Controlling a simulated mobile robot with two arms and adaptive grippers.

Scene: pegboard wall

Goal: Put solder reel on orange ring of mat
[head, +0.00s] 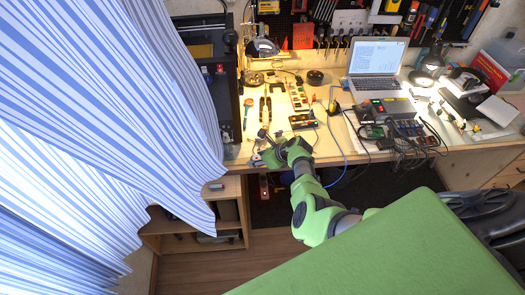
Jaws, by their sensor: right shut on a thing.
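My right gripper (262,146) is low over the front edge of the workbench, its green arm coming up from the lower right. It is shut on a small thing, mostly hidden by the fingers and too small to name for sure. A dark round reel-like thing (315,77) lies at the back of the bench, left of the laptop. Another round coil-like thing (255,78) lies near the lamp foot. I cannot tell whether either is the solder reel. I cannot make out a mat with an orange ring. My left gripper is not in view.
A striped curtain (110,130) covers the left side. The workbench (345,153) holds pliers (265,110), a laptop (376,60), circuit boards and cables. A blue cable (335,140) runs over the front edge. A green surface (400,250) fills the lower right.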

